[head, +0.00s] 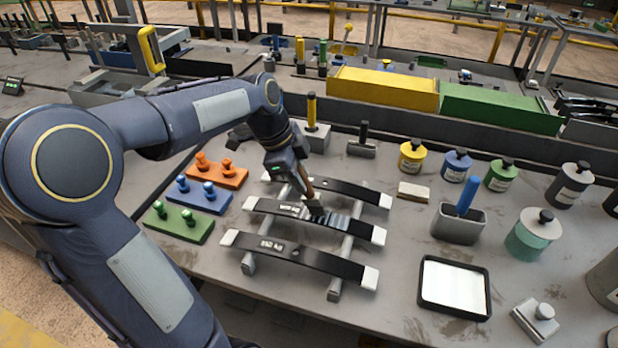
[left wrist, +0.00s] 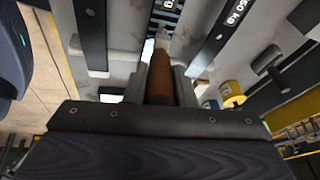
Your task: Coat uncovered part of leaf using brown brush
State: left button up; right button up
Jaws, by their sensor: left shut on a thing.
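Three black leaves with pale ends lie across two grey rails: a far leaf (head: 346,191), a middle leaf (head: 275,208) and a near leaf (head: 300,256). The middle leaf has a shiny grey, streaked patch (head: 338,221) beside the brush; the rest looks dark. My left gripper (head: 304,186) is shut on the brown brush (head: 310,190), whose handle also shows in the left wrist view (left wrist: 161,78). My right gripper is not in view.
Orange (head: 216,174), blue (head: 199,198) and green (head: 178,224) peg blocks stand left of the leaves. To the right are a grey pot with a blue-handled tool (head: 459,224), a black-rimmed white tray (head: 454,287) and several lidded jars. Yellow (head: 385,91) and green (head: 499,108) bins line the back.

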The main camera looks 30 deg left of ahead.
pick_arm(q)
jog(key=shift+s+a, duration=0.15)
jog(key=shift+a, duration=0.4)
jog(key=shift+r+p, duration=2.2)
jog(key=shift+r, duration=0.8)
jog(key=shift+r+p, duration=1.15)
jog(key=shift+r, duration=0.4)
